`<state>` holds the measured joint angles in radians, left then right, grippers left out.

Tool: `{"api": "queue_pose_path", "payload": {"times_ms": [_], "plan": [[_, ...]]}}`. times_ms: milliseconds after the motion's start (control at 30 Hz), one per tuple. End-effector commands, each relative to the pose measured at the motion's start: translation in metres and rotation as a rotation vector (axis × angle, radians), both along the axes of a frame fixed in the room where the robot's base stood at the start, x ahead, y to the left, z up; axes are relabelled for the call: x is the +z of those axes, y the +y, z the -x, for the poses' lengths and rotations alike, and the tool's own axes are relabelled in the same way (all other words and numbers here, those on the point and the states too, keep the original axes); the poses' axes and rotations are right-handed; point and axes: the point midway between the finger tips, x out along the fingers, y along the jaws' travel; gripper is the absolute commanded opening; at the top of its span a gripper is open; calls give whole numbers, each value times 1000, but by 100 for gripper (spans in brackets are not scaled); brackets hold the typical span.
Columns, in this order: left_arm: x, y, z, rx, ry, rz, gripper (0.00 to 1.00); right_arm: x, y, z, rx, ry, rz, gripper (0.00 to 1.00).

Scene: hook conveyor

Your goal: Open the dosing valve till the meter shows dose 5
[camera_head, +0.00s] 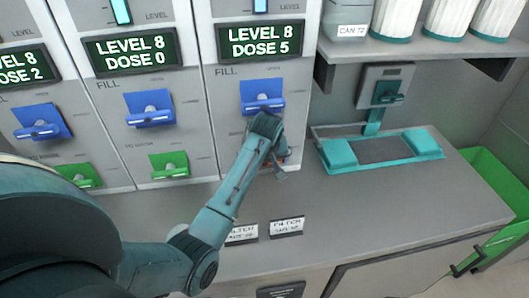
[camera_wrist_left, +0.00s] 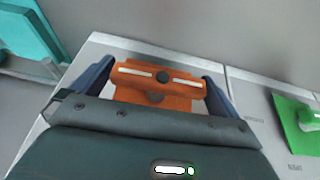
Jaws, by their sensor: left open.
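The third meter (camera_head: 260,40) in the head view reads LEVEL 8, DOSE 5. Below it is a blue FILL valve (camera_head: 262,92). An orange valve handle (camera_wrist_left: 158,78) shows clearly in the left wrist view; in the head view it is mostly hidden behind my left gripper (camera_head: 276,160). In the left wrist view my left gripper (camera_wrist_left: 155,90) is open, with one dark blue finger on each side of the orange handle. Whether the fingers touch it I cannot tell. My right gripper is not in view.
The second meter (camera_head: 132,50) reads DOSE 0 and the first (camera_head: 22,66) DOSE 2. Their columns have blue valves and green valves (camera_head: 169,165). A teal-ended scale (camera_head: 380,150) stands on the counter at right, under a shelf of canisters. The front counter is mostly clear.

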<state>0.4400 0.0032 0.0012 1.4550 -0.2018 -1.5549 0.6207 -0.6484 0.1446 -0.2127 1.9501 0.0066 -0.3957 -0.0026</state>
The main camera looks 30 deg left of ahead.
Motion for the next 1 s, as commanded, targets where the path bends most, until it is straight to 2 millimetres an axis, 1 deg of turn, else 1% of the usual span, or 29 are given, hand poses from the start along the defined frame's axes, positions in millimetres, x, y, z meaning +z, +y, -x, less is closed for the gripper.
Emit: {"api": "queue_pose_path", "payload": {"times_ms": [67,300,400,500,600,700,1000], "plan": [[12,-3,4,0,-6,1,100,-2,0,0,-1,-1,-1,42],[64,-14,22,0,-7,1,100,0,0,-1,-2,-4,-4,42],[82,-18,28,0,-6,1,100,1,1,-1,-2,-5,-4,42],[96,-22,33,0,-5,1,100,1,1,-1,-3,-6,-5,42],[106,-23,37,0,-4,0,100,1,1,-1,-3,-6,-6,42],[110,-24,39,1,-2,0,100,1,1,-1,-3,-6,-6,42],[111,-24,39,1,-1,0,100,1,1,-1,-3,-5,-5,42]]}}
